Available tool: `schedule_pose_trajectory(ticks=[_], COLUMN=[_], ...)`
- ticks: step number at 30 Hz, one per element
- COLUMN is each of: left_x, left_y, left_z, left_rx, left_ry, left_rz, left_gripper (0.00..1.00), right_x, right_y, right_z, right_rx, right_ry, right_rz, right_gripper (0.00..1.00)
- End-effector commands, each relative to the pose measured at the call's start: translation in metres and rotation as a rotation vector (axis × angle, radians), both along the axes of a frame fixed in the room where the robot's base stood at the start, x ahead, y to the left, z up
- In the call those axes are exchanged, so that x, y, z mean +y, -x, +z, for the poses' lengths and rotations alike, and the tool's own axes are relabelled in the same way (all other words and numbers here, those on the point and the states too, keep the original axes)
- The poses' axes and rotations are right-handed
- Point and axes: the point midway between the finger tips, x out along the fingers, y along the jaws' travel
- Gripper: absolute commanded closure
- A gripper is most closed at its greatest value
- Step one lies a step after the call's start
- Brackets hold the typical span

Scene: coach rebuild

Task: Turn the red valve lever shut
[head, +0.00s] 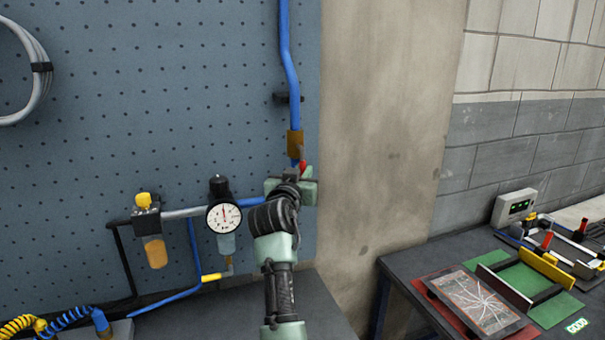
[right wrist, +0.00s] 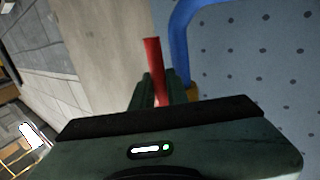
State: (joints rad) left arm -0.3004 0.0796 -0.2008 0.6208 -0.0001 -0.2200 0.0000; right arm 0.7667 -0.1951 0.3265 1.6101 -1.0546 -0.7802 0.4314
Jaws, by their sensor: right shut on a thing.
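The red valve lever (head: 303,166) shows as a small red piece at the blue pipe, just below the brass fitting (head: 295,144). My right gripper (head: 292,187) is at the valve and hides most of it. In the right wrist view the red lever (right wrist: 154,72) stands between the two fingers of my right gripper (right wrist: 160,92), which are shut on it. The lever's free end sticks out past the fingertips. The valve body is mostly hidden. My left gripper is in neither view.
A round pressure gauge (head: 224,216) and a yellow-topped filter (head: 148,222) hang on the pegboard (head: 120,110) left of my right arm. The blue pipe (head: 288,60) runs up from the valve. A dark workbench (head: 400,272) with trays and tools stands at right.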

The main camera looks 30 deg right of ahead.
Motion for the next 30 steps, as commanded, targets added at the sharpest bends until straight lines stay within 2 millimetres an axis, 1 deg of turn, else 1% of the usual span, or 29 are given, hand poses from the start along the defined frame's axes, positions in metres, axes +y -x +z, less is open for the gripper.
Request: schedule_pose_trajectory(ticks=[10,17,23,30], left_x=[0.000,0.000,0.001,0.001], left_y=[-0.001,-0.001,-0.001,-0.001], left_z=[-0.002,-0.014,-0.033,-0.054], left_rx=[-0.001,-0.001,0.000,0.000], left_ry=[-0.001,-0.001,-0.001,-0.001], left_rz=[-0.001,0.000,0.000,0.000], left_gripper=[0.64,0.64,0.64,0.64], right_x=[-0.001,-0.006,-0.014,-0.027], right_y=[0.000,0.001,0.004,0.007], right_z=[-0.003,-0.006,-0.006,-0.001], right_rx=[0.005,0.023,0.055,0.108], right_ry=[0.005,0.074,0.214,0.432], right_rz=[-0.001,-0.002,-0.002,-0.003], right_gripper=[1.00,1.00,1.00,1.00])
